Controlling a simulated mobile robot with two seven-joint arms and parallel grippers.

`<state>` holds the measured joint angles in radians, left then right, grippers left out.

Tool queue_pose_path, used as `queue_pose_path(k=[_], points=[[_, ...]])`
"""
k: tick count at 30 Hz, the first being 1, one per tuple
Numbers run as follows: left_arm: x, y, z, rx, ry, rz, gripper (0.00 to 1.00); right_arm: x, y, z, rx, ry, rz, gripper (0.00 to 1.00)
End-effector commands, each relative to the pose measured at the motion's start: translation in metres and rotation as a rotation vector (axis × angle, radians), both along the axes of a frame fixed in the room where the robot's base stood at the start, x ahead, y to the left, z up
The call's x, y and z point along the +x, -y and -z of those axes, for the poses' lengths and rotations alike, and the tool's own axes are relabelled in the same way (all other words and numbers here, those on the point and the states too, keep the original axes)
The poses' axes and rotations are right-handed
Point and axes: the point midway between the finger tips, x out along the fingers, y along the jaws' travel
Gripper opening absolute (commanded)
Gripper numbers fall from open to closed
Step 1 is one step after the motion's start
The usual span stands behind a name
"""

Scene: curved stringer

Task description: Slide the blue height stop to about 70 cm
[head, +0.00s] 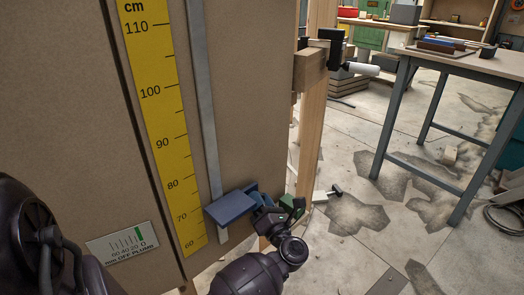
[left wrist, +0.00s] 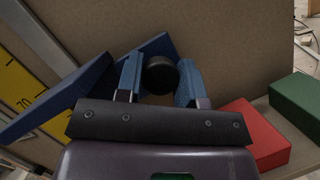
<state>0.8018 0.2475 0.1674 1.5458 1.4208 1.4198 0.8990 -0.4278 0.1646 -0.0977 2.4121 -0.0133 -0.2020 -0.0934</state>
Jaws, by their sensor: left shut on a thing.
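The blue height stop (head: 230,207) sits on the grey vertical rail (head: 203,100), its plate sticking out next to the yellow cm scale (head: 158,100). Its left edge appears close to the 70 mark; the exact reading is hard to tell at this slant. In the left wrist view the stop (left wrist: 50,103) lies left of my fingers, with the 70 beside it. My left gripper (head: 262,196) is at the stop's right side. In the left wrist view its blue fingers (left wrist: 160,80) are shut on a round black knob (left wrist: 160,74). My right gripper is not in view.
A green block (left wrist: 296,101) and a red block (left wrist: 254,134) lie close to the right of my left gripper. A tilt gauge plate (head: 122,243) is at lower left. A wooden post (head: 312,130) and a workbench (head: 455,62) stand right.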

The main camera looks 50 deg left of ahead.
Motion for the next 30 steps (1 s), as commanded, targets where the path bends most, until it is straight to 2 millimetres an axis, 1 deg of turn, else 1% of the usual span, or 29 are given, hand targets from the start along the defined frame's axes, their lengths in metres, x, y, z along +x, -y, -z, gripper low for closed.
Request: queue_pose_path(k=[4, 5, 9, 17, 20, 23, 27, 30], points=[[-0.001, 0.000, 0.000, 0.000, 0.001, -0.001, 0.00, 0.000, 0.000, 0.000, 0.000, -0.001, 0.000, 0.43], [-0.001, 0.000, 0.000, 0.000, 0.001, -0.001, 0.38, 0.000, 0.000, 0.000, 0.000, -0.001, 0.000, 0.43], [-0.001, 0.000, 0.000, 0.000, 0.001, -0.001, 0.60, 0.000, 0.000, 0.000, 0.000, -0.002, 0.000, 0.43], [0.000, 0.000, 0.000, -0.001, 0.001, 0.000, 0.61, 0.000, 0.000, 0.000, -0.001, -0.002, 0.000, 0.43], [0.000, 0.000, -0.005, -0.002, 0.003, -0.001, 0.61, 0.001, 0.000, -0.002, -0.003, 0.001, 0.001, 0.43], [0.000, 0.000, -0.017, -0.002, 0.008, 0.000, 0.61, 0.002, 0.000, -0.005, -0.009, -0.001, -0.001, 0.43], [0.001, 0.000, -0.044, -0.002, 0.014, -0.002, 0.61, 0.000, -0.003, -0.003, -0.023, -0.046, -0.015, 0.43], [0.001, 0.000, -0.066, -0.002, 0.016, -0.002, 0.61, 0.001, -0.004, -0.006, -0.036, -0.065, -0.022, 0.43]])
